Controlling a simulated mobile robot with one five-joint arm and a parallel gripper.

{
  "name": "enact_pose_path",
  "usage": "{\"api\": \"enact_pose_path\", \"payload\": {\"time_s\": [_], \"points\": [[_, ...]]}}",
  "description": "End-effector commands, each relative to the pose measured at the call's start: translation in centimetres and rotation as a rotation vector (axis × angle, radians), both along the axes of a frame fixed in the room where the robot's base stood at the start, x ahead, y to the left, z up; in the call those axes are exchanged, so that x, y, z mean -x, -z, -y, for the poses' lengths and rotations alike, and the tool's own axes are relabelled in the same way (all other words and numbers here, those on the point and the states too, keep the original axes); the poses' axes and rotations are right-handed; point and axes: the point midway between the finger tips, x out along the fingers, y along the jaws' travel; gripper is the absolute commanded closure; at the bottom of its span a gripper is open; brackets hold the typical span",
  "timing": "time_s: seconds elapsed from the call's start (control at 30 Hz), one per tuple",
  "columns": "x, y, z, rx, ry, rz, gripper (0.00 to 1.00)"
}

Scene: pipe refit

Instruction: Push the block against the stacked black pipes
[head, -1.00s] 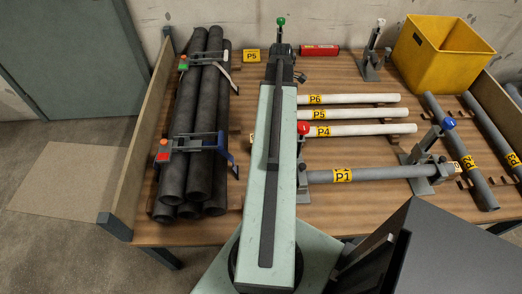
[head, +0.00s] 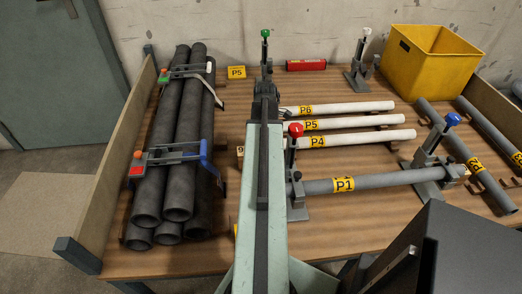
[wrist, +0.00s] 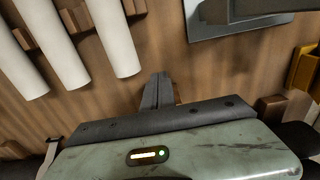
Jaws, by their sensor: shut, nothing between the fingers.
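The stacked black pipes (head: 183,125) lie on the left of the bench, strapped by two clamps. A brown wooden block (wrist: 272,105) shows in the wrist view; I cannot tell which block is the task's. My gripper (wrist: 158,88) is shut and empty, pointing down over bare wood beside the white pipes. In the head view my arm (head: 262,190) hides the fingertips.
White pipes (head: 350,125) and the grey P1 pipe (head: 370,181) in clamps lie right of my arm. A wooden side wall (head: 110,170) bounds the left.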

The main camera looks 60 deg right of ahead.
Motion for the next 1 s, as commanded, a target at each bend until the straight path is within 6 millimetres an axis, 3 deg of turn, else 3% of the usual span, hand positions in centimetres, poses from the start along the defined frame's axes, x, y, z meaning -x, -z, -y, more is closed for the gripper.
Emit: {"api": "enact_pose_path", "payload": {"time_s": [0.03, 0.4, 0.47, 0.63, 1.0], "points": [[0.0, 1.8, 0.0, 0.000, 0.000, 0.000, 1.00], [-0.1, 9.5, 0.0, 0.000, -0.001, 0.000, 1.00], [-1.2, 8.2, -0.9, 0.000, -0.004, 0.000, 1.00], [-3.1, 8.1, -2.2, 0.000, -0.003, 0.000, 1.00], [-3.3, 8.1, -2.4, 0.000, 0.000, 0.000, 1.00]]}}
